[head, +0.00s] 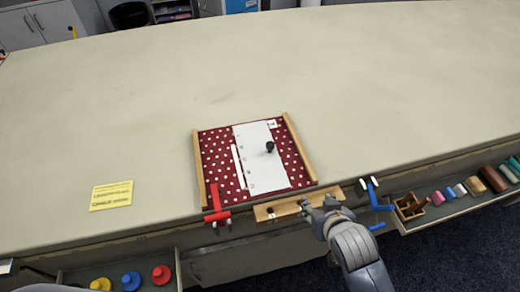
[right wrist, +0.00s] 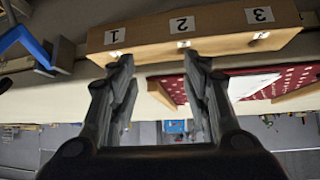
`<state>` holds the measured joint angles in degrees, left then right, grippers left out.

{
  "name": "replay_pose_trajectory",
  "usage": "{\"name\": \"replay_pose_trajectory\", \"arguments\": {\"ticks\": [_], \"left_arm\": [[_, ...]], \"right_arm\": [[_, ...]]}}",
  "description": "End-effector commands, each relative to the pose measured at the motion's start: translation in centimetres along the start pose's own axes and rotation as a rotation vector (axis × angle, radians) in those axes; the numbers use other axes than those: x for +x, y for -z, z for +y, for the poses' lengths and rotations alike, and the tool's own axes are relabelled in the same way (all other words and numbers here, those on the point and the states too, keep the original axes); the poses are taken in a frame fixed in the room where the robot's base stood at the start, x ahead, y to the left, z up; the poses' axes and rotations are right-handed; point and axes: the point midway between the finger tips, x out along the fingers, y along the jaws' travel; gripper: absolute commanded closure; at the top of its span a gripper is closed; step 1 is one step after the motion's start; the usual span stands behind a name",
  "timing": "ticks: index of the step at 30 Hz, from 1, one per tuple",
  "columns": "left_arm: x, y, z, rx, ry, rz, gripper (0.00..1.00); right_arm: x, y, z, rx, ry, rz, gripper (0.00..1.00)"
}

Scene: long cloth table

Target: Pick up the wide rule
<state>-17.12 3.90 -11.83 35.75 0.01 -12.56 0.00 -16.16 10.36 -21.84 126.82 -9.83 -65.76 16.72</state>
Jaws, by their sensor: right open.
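The wide rule seems to be the broad white plate (head: 258,172) with a black knob (head: 270,147). It lies flat on a red dotted cloth board (head: 214,160) between two wooden side rails. A narrow white strip (head: 239,166) lies along its left side. My right gripper (head: 322,208) is at the table's front edge, below and right of the plate, by the right end of a wooden bar (head: 280,210). In the right wrist view its fingers (right wrist: 157,62) are open, with the bar (right wrist: 215,28), numbered 1, 2, 3, beyond the tips. I cannot tell whether they touch it. My left gripper is out of view.
A red clamp (head: 217,216) and a blue clamp (head: 375,196) flank the wooden bar at the front edge. Open drawers hold coloured knobs (head: 131,281) at left and blocks (head: 476,185) at right. A yellow note (head: 111,195) lies left. The tabletop behind is clear.

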Motion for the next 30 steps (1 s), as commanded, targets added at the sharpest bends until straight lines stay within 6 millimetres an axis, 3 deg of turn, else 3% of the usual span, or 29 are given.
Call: {"name": "replay_pose_trajectory", "arguments": {"ticks": [6,13,18,30], "left_arm": [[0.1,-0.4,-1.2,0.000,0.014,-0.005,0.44],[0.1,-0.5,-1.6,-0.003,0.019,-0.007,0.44],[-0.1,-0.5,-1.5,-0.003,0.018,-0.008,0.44],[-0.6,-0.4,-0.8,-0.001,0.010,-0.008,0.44]], "right_arm": [[3.0,5.8,-3.5,-0.029,0.050,0.199,0.56],[4.4,10.5,-7.1,-0.069,0.125,0.368,0.56],[5.3,11.8,-8.3,-0.082,0.150,0.410,0.56],[9.3,13.6,-9.1,-0.080,0.151,0.410,0.56]]}}
